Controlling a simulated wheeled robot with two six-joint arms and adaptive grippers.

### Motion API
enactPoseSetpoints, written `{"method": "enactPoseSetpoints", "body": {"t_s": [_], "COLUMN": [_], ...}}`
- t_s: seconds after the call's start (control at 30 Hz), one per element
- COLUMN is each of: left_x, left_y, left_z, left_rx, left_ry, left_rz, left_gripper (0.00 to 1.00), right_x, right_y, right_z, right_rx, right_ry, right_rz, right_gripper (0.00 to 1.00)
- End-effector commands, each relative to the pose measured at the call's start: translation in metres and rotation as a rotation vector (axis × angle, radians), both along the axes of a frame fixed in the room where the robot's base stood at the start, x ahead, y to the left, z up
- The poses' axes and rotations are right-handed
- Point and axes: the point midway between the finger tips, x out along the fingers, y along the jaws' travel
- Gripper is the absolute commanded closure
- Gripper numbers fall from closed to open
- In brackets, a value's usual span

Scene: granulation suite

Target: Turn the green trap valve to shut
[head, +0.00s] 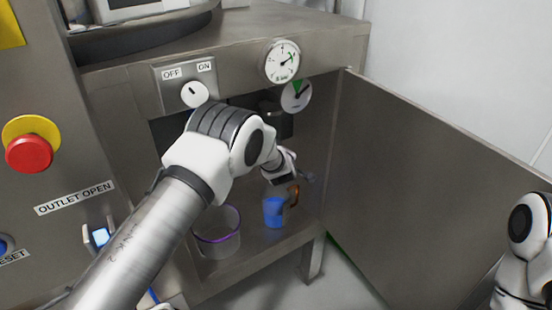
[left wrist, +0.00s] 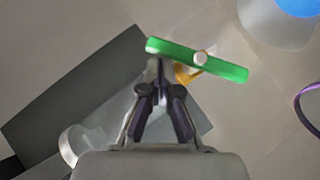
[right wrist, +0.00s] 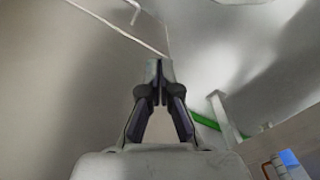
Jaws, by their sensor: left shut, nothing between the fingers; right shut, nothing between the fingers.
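The green valve handle (left wrist: 215,64) shows in the left wrist view as a flat bar with a pale round pivot. It lies slightly tilted, its left end higher in the picture. My left gripper (left wrist: 158,66) is shut and empty, its tips just below the handle's left end; I cannot tell whether they touch it. In the head view my left arm reaches into the open cabinet, its gripper (head: 306,178) above a blue-filled container (head: 273,212); the valve handle cannot be made out there. My right gripper (right wrist: 159,70) is shut and empty, away from the valve.
A clear beaker with a purple rim (head: 217,236) stands on the lower shelf beside the blue-filled container. The open steel door (head: 430,190) bounds the right side. Gauges (head: 283,60) and an OFF/ON knob (head: 194,95) sit above. A red emergency button (head: 29,153) is at left.

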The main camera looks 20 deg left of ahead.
Motion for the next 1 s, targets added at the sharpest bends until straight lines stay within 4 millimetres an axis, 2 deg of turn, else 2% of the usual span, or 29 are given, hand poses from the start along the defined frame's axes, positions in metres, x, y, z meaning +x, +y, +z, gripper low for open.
{"method": "enactPoseSetpoints", "body": {"t_s": [0.03,0.13,0.23,1.0], "left_x": [0.001,0.003,0.005,0.019], "left_y": [-0.001,-0.004,-0.005,-0.015], "left_z": [0.005,0.003,-0.001,-0.012], "left_rx": [0.021,0.078,0.079,0.080], "left_ry": [0.032,0.107,0.104,0.102], "left_rz": [0.001,0.000,-0.001,-0.001], "left_gripper": [1.00,1.00,1.00,1.00], "right_x": [0.000,0.000,0.000,0.000], "right_y": [0.000,0.000,0.000,0.000], "right_z": [0.010,0.018,0.022,0.016], "right_rx": [0.000,0.000,0.000,0.000], "right_ry": [0.000,0.000,0.000,0.000], "right_rz": [0.000,0.000,0.000,0.000], "right_gripper": [1.00,1.00,1.00,1.00]}}
